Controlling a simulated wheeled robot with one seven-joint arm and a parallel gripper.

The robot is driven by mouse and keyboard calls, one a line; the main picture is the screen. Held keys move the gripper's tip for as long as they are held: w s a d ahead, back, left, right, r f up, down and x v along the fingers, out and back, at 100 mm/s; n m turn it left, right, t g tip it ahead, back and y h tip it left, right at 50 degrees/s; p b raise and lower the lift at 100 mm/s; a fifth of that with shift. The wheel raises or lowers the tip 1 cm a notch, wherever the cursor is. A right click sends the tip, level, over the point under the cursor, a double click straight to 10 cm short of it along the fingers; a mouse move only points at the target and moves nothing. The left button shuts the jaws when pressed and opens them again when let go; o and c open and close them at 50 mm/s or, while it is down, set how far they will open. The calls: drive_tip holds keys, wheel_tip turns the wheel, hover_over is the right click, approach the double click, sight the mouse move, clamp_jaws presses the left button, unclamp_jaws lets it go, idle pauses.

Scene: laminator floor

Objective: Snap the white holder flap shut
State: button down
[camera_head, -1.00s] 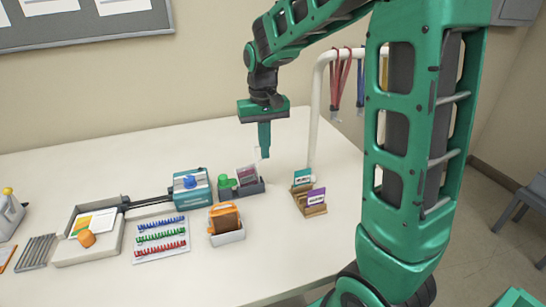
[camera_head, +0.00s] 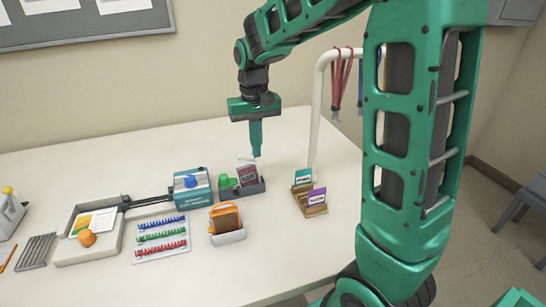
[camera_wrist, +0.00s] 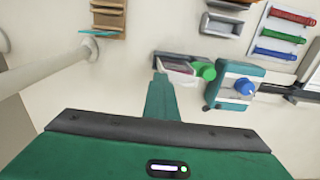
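The white holder flap (camera_head: 246,158) is a thin, pale piece at the top of a holder with a dark maroon card (camera_head: 247,174). It now lies nearly flat above the card. The holder stands in a dark grey tray (camera_head: 255,188), beside a green-knobbed piece (camera_head: 227,182). My gripper (camera_head: 256,154) points down with its fingers together, its tips right at the flap's right end. Whether they touch it I cannot tell. In the wrist view, my gripper (camera_wrist: 160,78) partly covers the tray (camera_wrist: 195,59), and the flap is not clear.
A teal device with a blue knob (camera_head: 191,183) stands left of the tray. An orange-framed holder (camera_head: 225,218) is in front, and a brown card rack (camera_head: 310,200) is to the right. A white post (camera_head: 315,120) with hanging lanyards rises behind the rack.

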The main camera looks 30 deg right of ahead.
drive_tip(key=shift+s+a+f, duration=0.1)
drive_tip(key=shift+a+f, duration=0.05)
drive_tip(key=shift+a, duration=0.6)
drive_tip(key=shift+d+r, duration=0.3)
drive_tip(key=shift+r, duration=0.3)
drive_tip(key=shift+d+r, duration=0.3)
drive_tip(key=shift+r, duration=0.3)
drive_tip(key=shift+d+r, duration=0.15)
drive_tip(key=shift+r, duration=0.65)
drive_tip(key=shift+d+r, duration=0.1)
drive_tip(key=shift+r, duration=0.7)
drive_tip(key=shift+d, duration=0.1)
drive_tip(key=s+d+f+m, duration=0.1)
drive_tip(key=s+d+f, duration=0.1)
drive_tip(key=s, duration=0.6)
drive_tip(key=s+d+f+m, duration=0.1)
drive_tip(key=s+d+f, duration=0.2)
drive_tip(key=s, duration=0.6)
drive_tip(key=s+d+f+m, duration=0.2)
drive_tip(key=s+d, duration=0.3)
drive_tip(key=s, duration=0.4)
drive_tip(key=shift+s+d+f, duration=0.2)
drive_tip(key=shift+d+f, duration=0.2)
